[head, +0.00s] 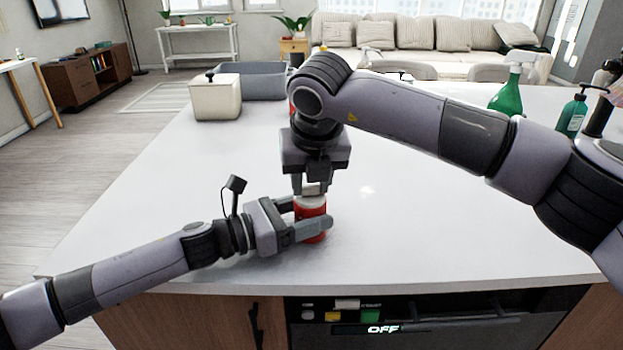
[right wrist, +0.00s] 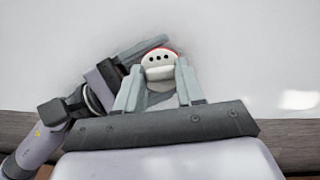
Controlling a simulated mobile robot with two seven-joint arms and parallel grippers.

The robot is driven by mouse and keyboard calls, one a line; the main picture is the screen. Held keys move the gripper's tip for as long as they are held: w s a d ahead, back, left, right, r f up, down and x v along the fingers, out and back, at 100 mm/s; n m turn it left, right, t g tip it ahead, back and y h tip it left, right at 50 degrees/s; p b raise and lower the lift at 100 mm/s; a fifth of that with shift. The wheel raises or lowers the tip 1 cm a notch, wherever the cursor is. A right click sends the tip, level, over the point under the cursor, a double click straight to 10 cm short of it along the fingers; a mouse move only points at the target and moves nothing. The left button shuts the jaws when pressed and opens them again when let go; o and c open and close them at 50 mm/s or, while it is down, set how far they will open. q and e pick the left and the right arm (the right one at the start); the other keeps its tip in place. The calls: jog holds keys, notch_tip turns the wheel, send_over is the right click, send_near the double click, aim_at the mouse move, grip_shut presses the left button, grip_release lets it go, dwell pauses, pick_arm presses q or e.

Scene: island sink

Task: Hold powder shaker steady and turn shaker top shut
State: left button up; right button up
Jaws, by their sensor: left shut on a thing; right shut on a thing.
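The powder shaker (head: 312,212) is a red can standing upright on the white island top, near its front edge. My left gripper (head: 308,226) reaches in from the left and is shut around the red body. The pale shaker top (head: 311,189) is partly hidden by my right gripper (head: 311,190), which points straight down and is shut on it. In the right wrist view the white shaker top (right wrist: 158,66) shows a row of dark holes, with a thin red rim behind it. The fingers of my right gripper (right wrist: 158,85) sit on either side of it.
A white canister (head: 217,98) and a grey bin (head: 262,80) stand at the back left. Green spray (head: 507,95) and pump bottles (head: 572,115) stand at the back right. The countertop (head: 420,220) around the shaker is clear. A red thing behind my right arm is mostly hidden.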

pick_arm(q)
jog(key=shift+f, duration=0.1)
pick_arm(e)
jog(key=shift+m+h, duration=0.3)
jog(key=shift+m, duration=0.6)
jog(key=o, duration=1.1)
jog(key=shift+c, duration=0.2)
jog(key=shift+r, duration=0.15)
jog(key=v, duration=1.1)
jog(key=shift+s+r, duration=0.25)
jog(key=shift+r, duration=0.1)
jog(key=shift+a, duration=0.1)
pick_arm(q)
jog(key=o, duration=1.2)
